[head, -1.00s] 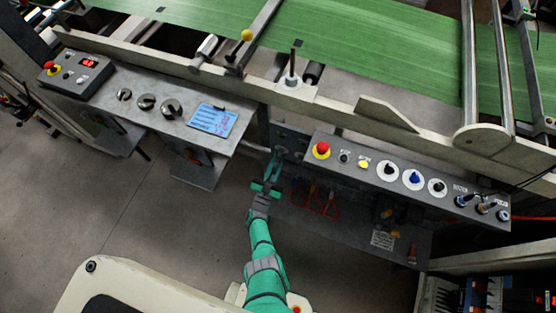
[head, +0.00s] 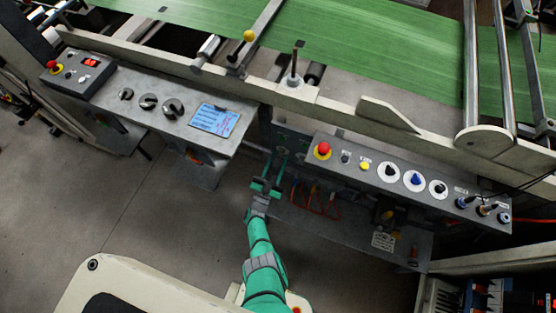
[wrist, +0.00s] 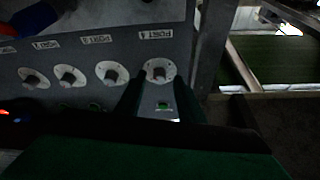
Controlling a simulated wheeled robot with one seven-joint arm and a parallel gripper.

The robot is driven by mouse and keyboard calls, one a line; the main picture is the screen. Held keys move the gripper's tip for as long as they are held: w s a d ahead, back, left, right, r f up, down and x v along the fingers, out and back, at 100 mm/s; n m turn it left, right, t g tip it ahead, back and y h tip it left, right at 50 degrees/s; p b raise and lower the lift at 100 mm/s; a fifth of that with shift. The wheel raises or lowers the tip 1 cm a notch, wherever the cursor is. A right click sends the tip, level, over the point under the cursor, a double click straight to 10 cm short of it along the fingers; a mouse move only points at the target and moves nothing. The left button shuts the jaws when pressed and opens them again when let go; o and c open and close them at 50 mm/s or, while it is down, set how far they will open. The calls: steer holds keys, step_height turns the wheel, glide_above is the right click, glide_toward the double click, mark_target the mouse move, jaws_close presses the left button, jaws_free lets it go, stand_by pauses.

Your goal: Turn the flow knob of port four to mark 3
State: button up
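The port four flow knob (wrist: 158,71) is a dark knob on a round white dial, under a "PORT 4" label, in the wrist view. Its pointer and marks are too small to read. My gripper (wrist: 160,84) is open, its two dark fingers reaching toward this knob, one at each side of the dial's lower part. I cannot tell whether they touch it. In the head view my gripper (head: 275,156) is at the shaded port panel (head: 291,137), below the conveyor frame, with its green fingers apart. The knob cannot be made out there.
Similar knobs stand left of port four, including the port three knob (wrist: 112,73). A small green light (wrist: 163,105) shows below port four. A control box (head: 400,180) with a red button juts out at right. A grey shelf with a blue screen (head: 215,120) is at left.

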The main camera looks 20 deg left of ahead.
steer(key=d+v, duration=0.1)
steer(key=v, duration=0.9)
steer(key=shift+s+a, duration=0.4)
steer(key=shift+a, duration=0.15)
steer(key=shift+f, duration=0.15)
